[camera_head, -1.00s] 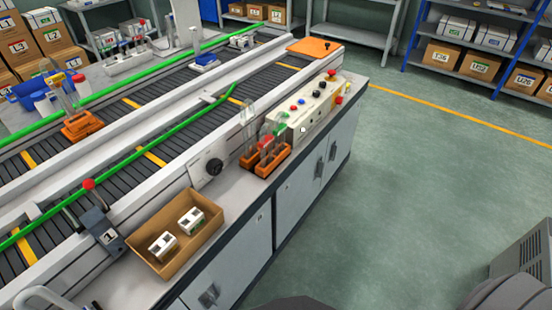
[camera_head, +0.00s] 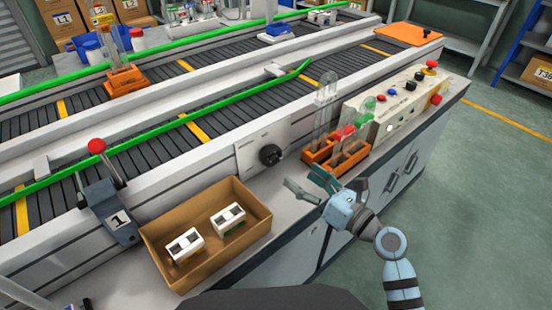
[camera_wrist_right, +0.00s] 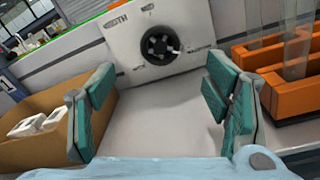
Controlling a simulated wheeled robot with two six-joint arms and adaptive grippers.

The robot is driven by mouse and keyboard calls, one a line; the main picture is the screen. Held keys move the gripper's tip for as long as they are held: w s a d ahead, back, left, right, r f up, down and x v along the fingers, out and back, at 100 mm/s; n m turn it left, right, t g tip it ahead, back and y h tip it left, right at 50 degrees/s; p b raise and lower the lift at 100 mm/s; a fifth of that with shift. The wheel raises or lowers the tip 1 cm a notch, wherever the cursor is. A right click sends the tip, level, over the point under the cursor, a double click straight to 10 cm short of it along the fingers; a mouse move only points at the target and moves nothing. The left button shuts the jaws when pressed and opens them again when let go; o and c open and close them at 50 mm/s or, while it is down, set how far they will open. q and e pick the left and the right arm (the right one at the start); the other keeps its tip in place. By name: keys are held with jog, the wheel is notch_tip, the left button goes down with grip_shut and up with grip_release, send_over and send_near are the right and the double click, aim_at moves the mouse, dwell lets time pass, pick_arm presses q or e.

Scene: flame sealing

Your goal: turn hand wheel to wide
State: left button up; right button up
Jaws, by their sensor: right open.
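The hand wheel (camera_head: 270,155) is a small black knob on a pale plate on the front side of the conveyor. In the right wrist view the hand wheel (camera_wrist_right: 159,46) sits at the top middle, beyond my fingers, and the lettering around it is too small to read fully. My right gripper (camera_head: 312,190) is open and empty above the bench, in front of the wheel and a little to its right, apart from it. In the right wrist view its teal fingers (camera_wrist_right: 160,108) are spread wide with bare bench between them. My left gripper is not in view.
A cardboard box (camera_head: 160,255) with two white blocks stands left of the wheel. Orange racks (camera_head: 345,160) with glass tubes stand close right of my right gripper. A control box (camera_head: 405,105) with buttons is farther right. A red-knobbed lever (camera_head: 97,146) is at left.

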aim_at(275, 158)
jog(key=b+x, duration=0.2)
jog(key=x, duration=0.7)
jog(key=shift+w+a+f+b, duration=0.15)
jog(key=shift+w+a+b, duration=0.05)
jog(key=shift+w+b, duration=0.1)
jog(key=shift+w+a, duration=0.1)
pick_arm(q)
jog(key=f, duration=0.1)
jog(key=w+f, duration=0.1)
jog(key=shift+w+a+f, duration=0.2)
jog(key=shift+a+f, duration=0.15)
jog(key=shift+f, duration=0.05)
pick_arm(e)
jog(key=shift+c, duration=0.6)
jog(key=c, duration=1)
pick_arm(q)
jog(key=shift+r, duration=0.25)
